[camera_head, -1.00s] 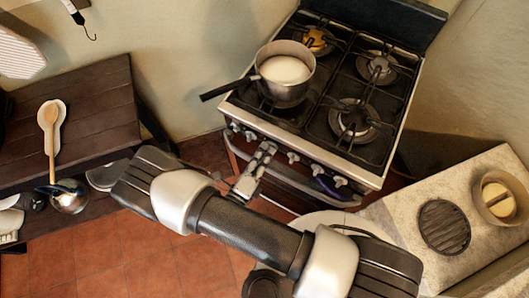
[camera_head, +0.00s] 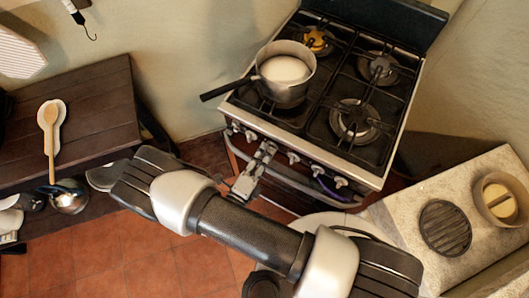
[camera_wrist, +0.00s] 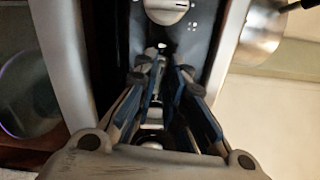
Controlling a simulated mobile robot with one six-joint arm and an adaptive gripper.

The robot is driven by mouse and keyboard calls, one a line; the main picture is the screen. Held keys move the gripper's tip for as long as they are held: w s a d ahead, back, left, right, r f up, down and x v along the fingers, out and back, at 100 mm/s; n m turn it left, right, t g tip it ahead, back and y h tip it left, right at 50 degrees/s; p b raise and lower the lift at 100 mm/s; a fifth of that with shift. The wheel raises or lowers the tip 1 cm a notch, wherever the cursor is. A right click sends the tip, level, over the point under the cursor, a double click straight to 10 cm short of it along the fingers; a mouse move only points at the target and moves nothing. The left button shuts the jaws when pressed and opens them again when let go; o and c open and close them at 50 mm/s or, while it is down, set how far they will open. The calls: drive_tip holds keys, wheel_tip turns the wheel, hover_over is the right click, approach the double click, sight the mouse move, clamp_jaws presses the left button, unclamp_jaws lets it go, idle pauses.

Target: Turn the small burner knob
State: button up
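The stove (camera_head: 300,128) has a row of light knobs along its front panel. A burner knob (camera_head: 293,158) shows just right of my gripper, and others (camera_head: 236,127) show to its left. My gripper (camera_head: 267,147) is at the panel, covering the spot between them. In the wrist view, my gripper (camera_wrist: 163,78) has its fingertips close together with a narrow dark gap. Small pale parts show between the fingers, but the knob there is mostly hidden and contact is unclear.
A saucepan (camera_head: 283,90) of white liquid stands on the left front burner, its handle pointing left. The oven rail (camera_head: 305,187) runs below the knobs. A wooden table (camera_head: 90,115) is left, a stone counter (camera_head: 400,215) right.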

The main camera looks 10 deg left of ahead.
drive_tip(key=o, duration=0.3)
drive_tip(key=shift+o, duration=0.2)
drive_tip(key=v, duration=1.2)
drive_tip(key=shift+c, duration=0.4)
clamp_jaws()
idle(0.9)
